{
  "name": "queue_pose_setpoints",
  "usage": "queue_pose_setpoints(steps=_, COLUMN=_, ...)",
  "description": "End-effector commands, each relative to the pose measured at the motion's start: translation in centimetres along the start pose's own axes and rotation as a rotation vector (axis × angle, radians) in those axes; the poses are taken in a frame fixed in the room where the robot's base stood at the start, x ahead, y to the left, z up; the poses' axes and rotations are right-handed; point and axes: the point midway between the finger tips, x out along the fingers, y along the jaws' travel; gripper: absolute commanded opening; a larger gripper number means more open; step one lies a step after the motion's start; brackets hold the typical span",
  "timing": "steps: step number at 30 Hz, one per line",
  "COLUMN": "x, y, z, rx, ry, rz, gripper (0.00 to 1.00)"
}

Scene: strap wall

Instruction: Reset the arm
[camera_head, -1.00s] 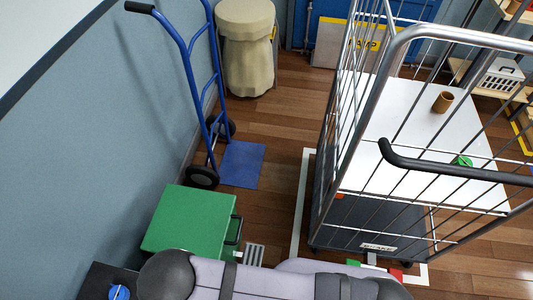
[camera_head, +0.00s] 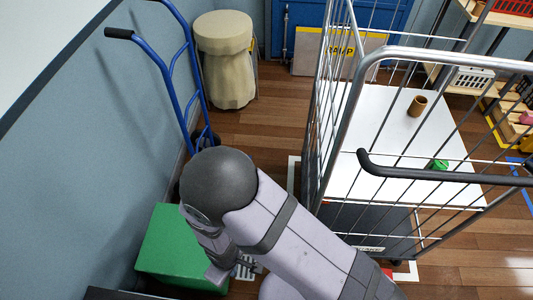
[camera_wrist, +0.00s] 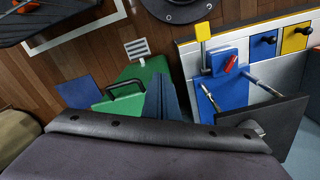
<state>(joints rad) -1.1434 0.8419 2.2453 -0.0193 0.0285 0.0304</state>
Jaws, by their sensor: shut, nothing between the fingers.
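My gripper (camera_wrist: 161,100) shows in the wrist view as dark bluish fingers close together, with nothing seen between them, in front of the green box (camera_wrist: 130,97). In the head view my bent arm reaches across the lower middle, its dark round elbow high and the forearm folding down over the green box (camera_head: 172,250). Whether anything touches the box cannot be told.
A roll cage (camera_head: 345,195) with a white shelf (camera_head: 385,130) stands at the right. A blue hand truck (camera_head: 170,75) leans at the left wall. A beige bollard-like sack (camera_head: 226,60) stands behind. The wrist view shows a wall board (camera_wrist: 285,50) with a blue panel (camera_wrist: 222,92).

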Motion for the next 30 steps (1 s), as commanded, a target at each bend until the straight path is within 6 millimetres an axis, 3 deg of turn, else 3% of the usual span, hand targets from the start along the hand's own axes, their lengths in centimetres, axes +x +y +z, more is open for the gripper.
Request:
queue_pose_setpoints(steps=1, x=-3.1, y=2.7, z=-0.4, rx=0.083, ry=0.01, rz=0.004, gripper=0.0)
queue_pose_setpoints(steps=5, x=-8.9, y=8.5, z=0.7, rx=0.271, ry=0.005, rz=0.011, gripper=0.0)
queue_pose_setpoints(steps=9, x=-14.9, y=13.9, z=3.8, rx=0.477, ry=-0.001, rz=0.016, gripper=0.0)
queue_pose_setpoints(steps=13, x=-20.1, y=17.7, z=7.9, rx=0.668, ry=-0.006, rz=0.02, gripper=0.0)
queue_pose_setpoints(steps=16, x=-23.6, y=19.5, z=11.5, rx=0.806, ry=-0.01, rz=0.021, gripper=0.0)
queue_pose_setpoints(steps=21, x=-27.8, y=20.5, z=16.5, rx=0.991, ry=-0.017, rz=0.02, gripper=0.0)
queue_pose_setpoints(steps=25, x=-29.6, y=20.5, z=18.9, rx=1.079, ry=-0.02, rz=0.018, gripper=0.0)
queue_pose_setpoints(steps=30, x=-30.4, y=20.2, z=20.1, rx=1.126, ry=-0.024, rz=0.015, gripper=0.0)
